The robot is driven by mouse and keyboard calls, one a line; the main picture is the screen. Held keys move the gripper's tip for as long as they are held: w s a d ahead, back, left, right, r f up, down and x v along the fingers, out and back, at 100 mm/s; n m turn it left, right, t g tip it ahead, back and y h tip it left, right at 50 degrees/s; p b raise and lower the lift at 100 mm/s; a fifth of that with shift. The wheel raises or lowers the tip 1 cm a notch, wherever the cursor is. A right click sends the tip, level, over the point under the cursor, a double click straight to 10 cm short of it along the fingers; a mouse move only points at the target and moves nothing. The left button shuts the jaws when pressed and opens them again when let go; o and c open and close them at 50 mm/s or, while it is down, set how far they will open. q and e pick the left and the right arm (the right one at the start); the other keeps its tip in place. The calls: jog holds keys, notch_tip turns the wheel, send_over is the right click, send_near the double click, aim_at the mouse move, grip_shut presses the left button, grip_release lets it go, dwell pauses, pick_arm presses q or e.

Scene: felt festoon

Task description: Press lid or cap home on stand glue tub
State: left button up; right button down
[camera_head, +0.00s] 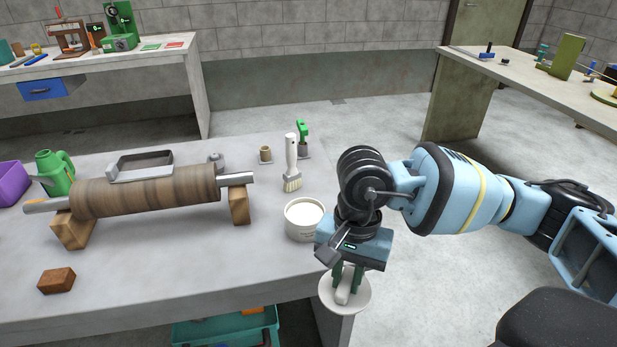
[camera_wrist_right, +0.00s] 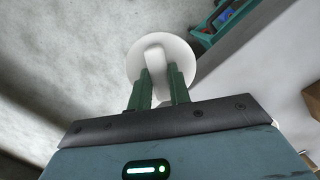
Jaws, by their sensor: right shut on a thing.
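The glue tub (camera_head: 304,219) is a white open tub standing near the right edge of the grey bench, with pale contents showing. A round white lid (camera_head: 360,300) with a raised grip is held by my right gripper (camera_head: 347,284). The gripper is shut on the lid's grip, and the lid is at the bench's front right edge, apart from the tub. In the right wrist view the lid (camera_wrist_right: 160,62) shows beyond the two green fingers (camera_wrist_right: 158,85), over the floor and beside the bench. My left gripper is not in view.
A white-handled brush (camera_head: 291,165) and a green-topped item (camera_head: 302,135) stand behind the tub. A wooden roller (camera_head: 145,192) rests on wooden blocks at the left. A brown block (camera_head: 56,281) lies at the front left. A teal crate (camera_head: 225,329) is below the bench's front edge.

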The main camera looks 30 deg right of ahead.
jog(key=n, duration=0.3)
jog(key=s+n, duration=0.1)
jog(key=shift+s+a+f+n+h, duration=0.1)
jog(key=shift+a+f+n+h, duration=0.05)
jog(key=shift+a+n+h, duration=0.2)
jog(key=n, duration=0.2)
jog(key=s+n, duration=0.1)
jog(key=n, duration=0.2)
jog(key=shift+s+a+f+g+h, duration=0.1)
jog(key=shift+s+a+g+h, duration=0.1)
jog(key=shift+g+h, duration=0.15)
jog(key=shift+w, duration=0.1)
